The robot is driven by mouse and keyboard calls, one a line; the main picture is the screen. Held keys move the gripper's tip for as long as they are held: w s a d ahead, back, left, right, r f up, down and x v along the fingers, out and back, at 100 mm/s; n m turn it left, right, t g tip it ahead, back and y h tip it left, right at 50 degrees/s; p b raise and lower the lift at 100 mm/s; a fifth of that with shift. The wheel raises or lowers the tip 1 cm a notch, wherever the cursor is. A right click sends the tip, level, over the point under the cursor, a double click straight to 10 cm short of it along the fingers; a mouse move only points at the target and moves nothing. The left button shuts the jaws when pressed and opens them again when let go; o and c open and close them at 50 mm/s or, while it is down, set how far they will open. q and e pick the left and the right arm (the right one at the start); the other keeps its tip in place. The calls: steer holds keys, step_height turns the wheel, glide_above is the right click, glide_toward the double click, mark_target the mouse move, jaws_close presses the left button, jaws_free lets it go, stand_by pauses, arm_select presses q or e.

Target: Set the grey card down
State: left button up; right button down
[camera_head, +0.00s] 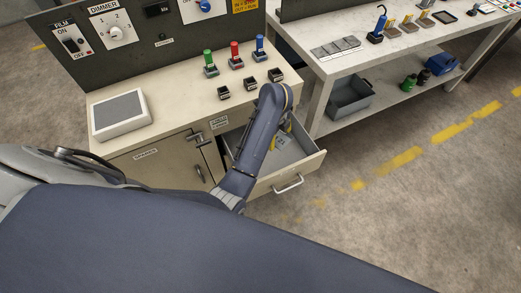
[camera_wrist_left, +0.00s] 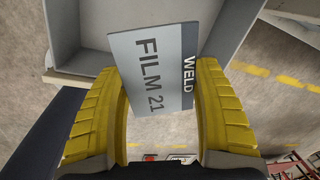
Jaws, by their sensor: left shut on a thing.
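The grey card (camera_wrist_left: 152,72), printed "FILM 21" with a dark "WELD" band, is upright between the yellow fingers of my left gripper (camera_wrist_left: 158,85) in the left wrist view. The gripper is shut on it. In the head view my left arm reaches over the open drawer (camera_head: 305,160); the left gripper (camera_head: 287,128) shows only partly behind the arm, and a small part of the card (camera_head: 280,143) shows at the drawer. The drawer's grey inside also shows at the top of the wrist view (camera_wrist_left: 85,25). I cannot tell whether the card touches the drawer. My right gripper is not in view.
The cream cabinet top (camera_head: 165,90) carries a grey-screened box (camera_head: 120,113) and green, red and blue levers (camera_head: 235,55). The drawer handle (camera_head: 288,184) faces the floor. A second bench (camera_head: 365,55) stands right, with a grey bin (camera_head: 350,97) on its shelf.

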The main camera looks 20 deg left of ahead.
arm_select(q)
glide_above(274, 165)
step_height(274, 165, down, 19)
steer(key=shift+s+f, duration=0.1)
steer(key=shift+f, duration=0.1)
stand_by(0.5)
steer(key=shift+f, duration=0.6)
steer(key=o, duration=1.4)
steer(key=shift+c, duration=0.2)
step_height(274, 165, up, 13)
steer(key=s, duration=0.1)
steer(key=shift+s+a, duration=0.25)
